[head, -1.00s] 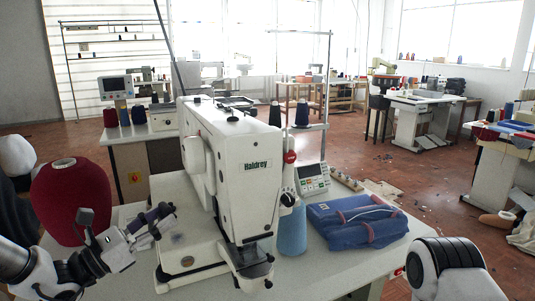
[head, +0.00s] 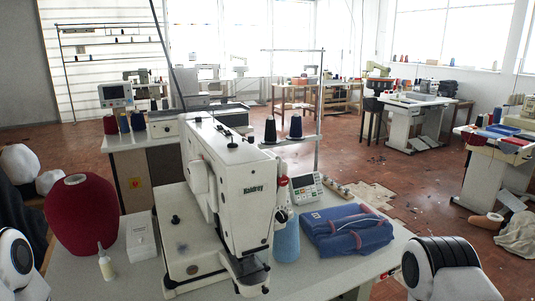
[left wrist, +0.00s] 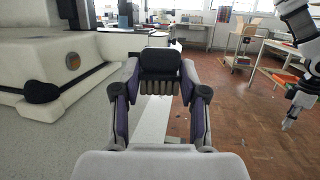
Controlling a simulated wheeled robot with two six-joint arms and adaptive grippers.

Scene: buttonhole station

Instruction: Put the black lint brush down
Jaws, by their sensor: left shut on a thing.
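The black lint brush (left wrist: 160,62) shows in the left wrist view as a dark block with a row of pale bristles. My left gripper (left wrist: 160,88) is shut on it and holds it between its purple-sided fingers. In that view the pale table edge and the brick-red floor lie below and beyond the brush. In the head view the left gripper and brush are out of frame; only part of my arm shows at the lower left. My right gripper (left wrist: 290,122) shows at the right of the left wrist view, over the floor; its jaws are too small to judge.
The white buttonhole machine (head: 232,185) fills the middle of the table (head: 115,285). A red thread cone (head: 82,220), small bottle (head: 105,265) and white box (head: 140,238) stand to its left. A blue folded garment (head: 345,232) and blue cone (head: 286,240) are to its right.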

